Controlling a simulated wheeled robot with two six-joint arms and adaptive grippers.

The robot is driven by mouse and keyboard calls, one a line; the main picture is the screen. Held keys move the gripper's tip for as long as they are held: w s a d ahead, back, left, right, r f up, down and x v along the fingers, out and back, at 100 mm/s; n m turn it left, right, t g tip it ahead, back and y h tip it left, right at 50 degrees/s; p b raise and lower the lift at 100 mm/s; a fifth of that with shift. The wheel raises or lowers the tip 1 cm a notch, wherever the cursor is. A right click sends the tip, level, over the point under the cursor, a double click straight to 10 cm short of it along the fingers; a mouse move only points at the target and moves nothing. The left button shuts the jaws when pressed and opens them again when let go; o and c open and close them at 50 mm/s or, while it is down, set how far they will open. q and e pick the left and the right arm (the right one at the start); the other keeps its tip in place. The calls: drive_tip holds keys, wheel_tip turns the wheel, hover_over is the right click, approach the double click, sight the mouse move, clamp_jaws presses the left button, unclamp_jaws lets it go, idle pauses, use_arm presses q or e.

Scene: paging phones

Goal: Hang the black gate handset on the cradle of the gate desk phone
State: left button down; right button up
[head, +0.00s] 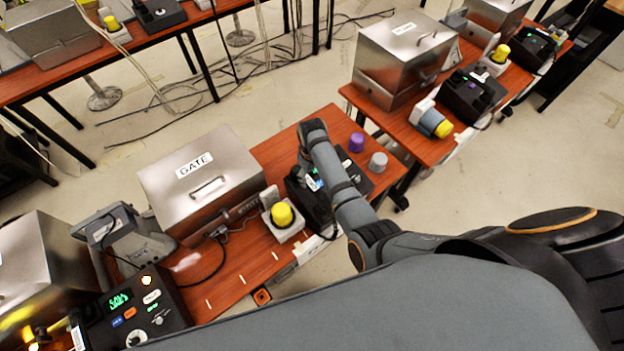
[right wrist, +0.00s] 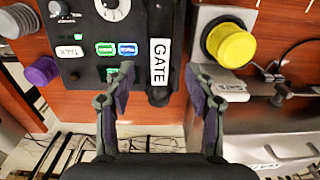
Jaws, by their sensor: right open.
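The gate desk phone (right wrist: 100,40) is a black box with lit buttons and a dial; in the head view (head: 352,176) my right arm partly covers it. Along its side by the yellow knob lies a black handset-like strip with a white GATE label (right wrist: 159,62) and a rounded end. I cannot tell how it sits relative to the cradle. My right gripper (right wrist: 159,78) is open, its fingertips on either side of the label end, with no grip visible. In the head view my arm mostly hides the gripper. My left gripper is not in view.
A yellow knob on a pale base (right wrist: 230,47) is close beside the phone. A steel GATE box (head: 200,185) stands left of it. Purple (head: 356,142) and grey (head: 378,162) knobs are on the other side. Other desks with boxes and phones stand around.

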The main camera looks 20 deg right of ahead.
sight(312, 184)
wheel_tip(312, 184, up, 4)
drive_tip(key=shift+r, duration=0.2)
idle(0.4)
